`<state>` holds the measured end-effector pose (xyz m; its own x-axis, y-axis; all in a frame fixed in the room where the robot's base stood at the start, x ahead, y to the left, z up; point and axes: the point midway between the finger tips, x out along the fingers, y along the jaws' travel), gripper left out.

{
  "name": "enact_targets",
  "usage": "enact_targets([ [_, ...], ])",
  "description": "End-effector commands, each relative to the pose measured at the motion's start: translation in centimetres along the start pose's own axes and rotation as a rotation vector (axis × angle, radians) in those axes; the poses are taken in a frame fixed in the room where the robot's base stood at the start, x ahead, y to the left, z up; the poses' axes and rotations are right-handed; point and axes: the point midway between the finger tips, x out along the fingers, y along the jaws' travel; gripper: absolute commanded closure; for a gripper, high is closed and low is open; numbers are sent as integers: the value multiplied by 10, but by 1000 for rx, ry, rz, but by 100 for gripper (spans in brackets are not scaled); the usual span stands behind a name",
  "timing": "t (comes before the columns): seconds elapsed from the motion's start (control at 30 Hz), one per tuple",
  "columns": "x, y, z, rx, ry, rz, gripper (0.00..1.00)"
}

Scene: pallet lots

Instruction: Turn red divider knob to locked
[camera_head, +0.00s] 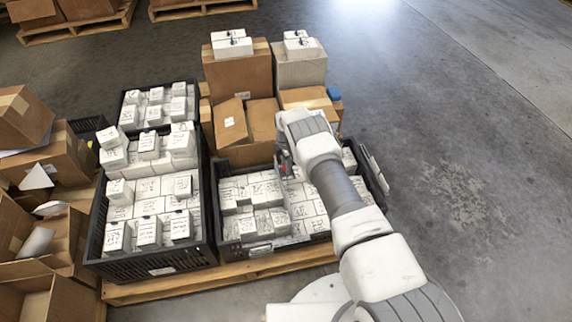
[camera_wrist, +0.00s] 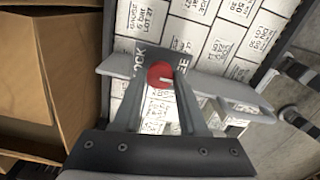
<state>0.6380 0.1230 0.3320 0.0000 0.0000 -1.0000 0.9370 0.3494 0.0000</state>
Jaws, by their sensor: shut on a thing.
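The red divider knob (camera_wrist: 160,74) is round with a pale line pointing right. It sits on a dark plate (camera_wrist: 180,56) lettered "LOCK" at its left and a partly covered word ending "GE" at its right. The plate is on a grey divider bar (camera_wrist: 236,90) that crosses a crate of white boxes. My gripper (camera_wrist: 159,84) is shut on the knob, one finger on each side. In the head view my gripper (camera_head: 284,163) is low over the right black crate (camera_head: 228,246), and the arm hides part of the crate. The knob is too small to read there.
A left black crate (camera_head: 150,266) is stacked with white boxes. Brown cartons (camera_head: 240,80) topped with white boxes stand behind the right crate. Open cartons (camera_head: 40,245) are at far left. A wooden pallet (camera_head: 290,260) is underneath. The floor at right is clear.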

Motion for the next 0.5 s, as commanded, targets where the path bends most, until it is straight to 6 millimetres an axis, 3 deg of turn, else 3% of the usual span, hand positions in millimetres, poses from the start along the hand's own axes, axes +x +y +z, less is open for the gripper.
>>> enact_targets([
  [0.27, 0, 0, 0, 32, 0, 0, 100],
  [0.5, 0, 0, 0, 161, 1, 0, 100],
])
